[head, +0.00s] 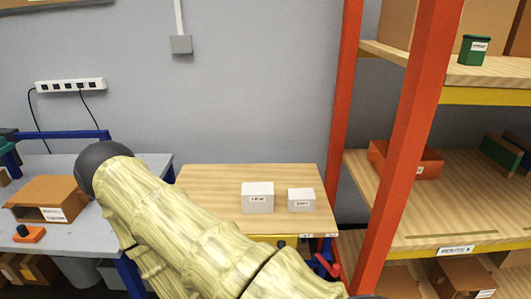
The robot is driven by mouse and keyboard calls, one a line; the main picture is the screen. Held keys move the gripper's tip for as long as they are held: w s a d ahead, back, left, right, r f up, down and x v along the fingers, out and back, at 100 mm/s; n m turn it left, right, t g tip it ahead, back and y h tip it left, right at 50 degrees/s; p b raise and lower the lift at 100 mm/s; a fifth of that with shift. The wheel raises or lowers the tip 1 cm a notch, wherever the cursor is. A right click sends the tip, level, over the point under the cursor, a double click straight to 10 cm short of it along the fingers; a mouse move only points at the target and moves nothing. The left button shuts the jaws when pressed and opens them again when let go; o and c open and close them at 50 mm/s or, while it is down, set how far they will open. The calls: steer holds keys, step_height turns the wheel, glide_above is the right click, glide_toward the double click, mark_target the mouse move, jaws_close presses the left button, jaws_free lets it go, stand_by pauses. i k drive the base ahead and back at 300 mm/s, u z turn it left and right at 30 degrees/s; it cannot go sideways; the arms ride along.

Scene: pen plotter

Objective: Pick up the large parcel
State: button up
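Two white boxes with small labels stand upright on a wooden-topped table (215,180) in the middle of the head view. The left one, the larger parcel (258,198), is taller and wider. The smaller parcel (301,200) stands just to its right, with a narrow gap between them. The label text is too small to read surely. My pale yellow arm crosses the front left of the table and hides part of its top. My gripper is not in view.
An orange-red shelving rack (412,120) with wooden shelves stands close on the right. At left, a grey bench (135,165) carries an open cardboard box (48,192) and a small orange item (29,234). The table behind and left of the boxes is clear.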

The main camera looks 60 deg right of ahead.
mark_target(257, 197)
steer(key=u, duration=0.05)
steer(key=k, duration=0.1)
steer(key=z, duration=1.15)
